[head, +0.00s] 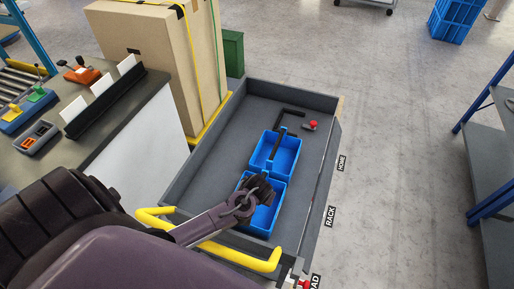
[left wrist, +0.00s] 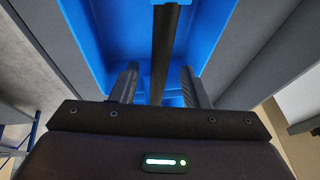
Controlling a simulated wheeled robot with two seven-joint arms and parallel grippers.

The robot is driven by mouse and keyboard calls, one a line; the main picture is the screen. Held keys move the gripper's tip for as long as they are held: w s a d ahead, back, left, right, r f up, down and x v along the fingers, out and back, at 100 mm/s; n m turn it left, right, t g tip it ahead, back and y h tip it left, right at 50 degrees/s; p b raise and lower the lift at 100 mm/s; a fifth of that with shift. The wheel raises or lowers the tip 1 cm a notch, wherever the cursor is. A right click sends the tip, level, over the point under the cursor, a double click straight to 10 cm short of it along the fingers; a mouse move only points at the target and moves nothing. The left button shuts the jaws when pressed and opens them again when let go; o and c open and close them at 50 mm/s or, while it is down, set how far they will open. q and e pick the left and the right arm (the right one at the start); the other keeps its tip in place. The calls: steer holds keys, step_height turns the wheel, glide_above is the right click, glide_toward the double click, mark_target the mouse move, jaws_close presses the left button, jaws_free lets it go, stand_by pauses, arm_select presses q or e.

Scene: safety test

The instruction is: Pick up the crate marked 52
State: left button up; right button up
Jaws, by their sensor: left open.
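Two blue crates stand end to end in a grey-walled cart bed in the head view: a far crate (head: 287,151) and a near crate (head: 264,217). I can read no number on either. My left gripper (head: 259,184) is over the near crate and hides part of it. In the left wrist view its two fingers (left wrist: 160,76) are apart, with a dark bar (left wrist: 165,45) running between them in the picture. Blue crate walls (left wrist: 110,35) lie behind. I cannot tell if the fingers touch the bar. My right gripper is not in view.
The grey cart bed (head: 215,150) has a yellow handle (head: 240,257) at its near end. A black bar (head: 292,112) and a red knob (head: 313,124) lie at its far part. Tall cardboard boxes (head: 150,45) and a counter (head: 135,130) stand left. A blue-framed rack (head: 485,140) stands right.

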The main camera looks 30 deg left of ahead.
arm_select(q)
steer(key=shift+x, duration=1.7)
steer(key=shift+s, duration=0.1)
jaws_close()
